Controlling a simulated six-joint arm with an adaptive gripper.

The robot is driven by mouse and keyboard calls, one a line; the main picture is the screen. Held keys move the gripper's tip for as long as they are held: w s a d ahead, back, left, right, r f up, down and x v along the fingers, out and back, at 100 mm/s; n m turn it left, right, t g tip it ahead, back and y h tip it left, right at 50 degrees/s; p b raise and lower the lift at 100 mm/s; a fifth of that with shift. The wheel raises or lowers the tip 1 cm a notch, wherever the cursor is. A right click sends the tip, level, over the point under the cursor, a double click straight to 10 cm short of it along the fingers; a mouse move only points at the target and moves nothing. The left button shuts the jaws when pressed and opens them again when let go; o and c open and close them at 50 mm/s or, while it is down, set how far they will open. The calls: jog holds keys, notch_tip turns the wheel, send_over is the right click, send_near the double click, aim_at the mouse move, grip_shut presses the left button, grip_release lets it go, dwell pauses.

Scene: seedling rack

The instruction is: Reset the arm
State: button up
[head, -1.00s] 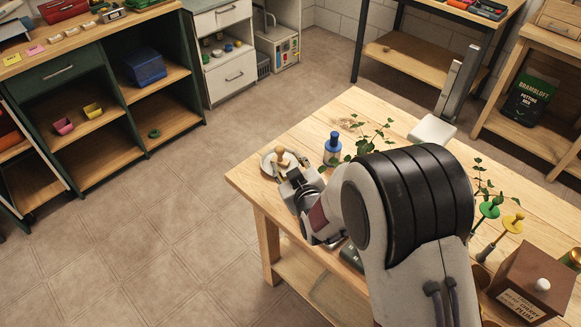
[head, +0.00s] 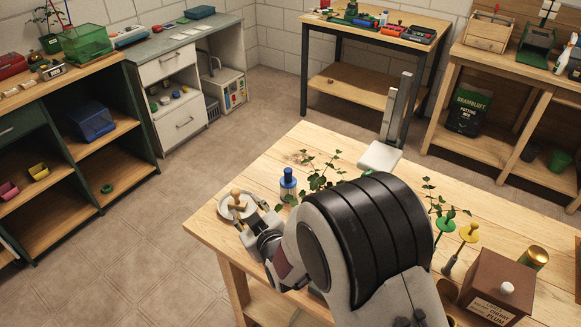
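My gripper (head: 252,222) is at the left corner of the wooden table (head: 211,232), at the end of my arm. It is beside a small white dish (head: 226,211) on which a wooden knobbed peg (head: 237,199) stands. The gripper's fingers are small and partly hidden by its own body. I cannot tell whether they touch the peg or are open or shut. The large arm link covers the middle of the table.
A blue bottle (head: 288,187) and leafy seedlings (head: 321,172) stand close to the right of my gripper. Green (head: 445,225) and yellow (head: 469,232) knobbed tools, a brown box (head: 498,285) and a gold tin (head: 533,257) are at the right. Open floor lies left of the table.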

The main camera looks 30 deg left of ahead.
jog(key=w+d+r+m+t+h, duration=0.1)
jog(key=w+d+r+m+t, duration=0.15)
jog(key=w+d+r, duration=0.65)
jog(key=w+d+r+m+t+h, duration=0.1)
jog(key=w+d+r+m, duration=0.25)
jog(key=d+r, duration=0.75)
jog(key=d, duration=0.1)
jog(key=d+r+m+h, duration=0.1)
jog(key=d+r, duration=0.1)
jog(key=d+r+h, duration=0.1)
jog(key=d+r, duration=0.1)
jog(key=d, duration=0.1)
jog(key=shift+w+r, duration=0.2)
jog(key=shift+w, duration=0.1)
jog(key=s+d+m+g+h, duration=0.1)
jog(key=s+d+m+h, duration=0.2)
jog(key=d, duration=0.8)
jog(key=s+d+m+h, duration=0.2)
jog(key=s+d, duration=0.4)
jog(key=d, duration=0.5)
jog(key=s+d+f+m+g+h, duration=0.1)
jog(key=s+d+f+m+g, duration=0.1)
jog(key=s+d, duration=0.4)
jog(key=s+d+f+m+g+h, duration=0.2)
jog(key=s+d, duration=0.4)
jog(key=s, duration=0.6)
jog(key=shift+s+d, duration=0.3)
jog(key=shift+d, duration=0.1)
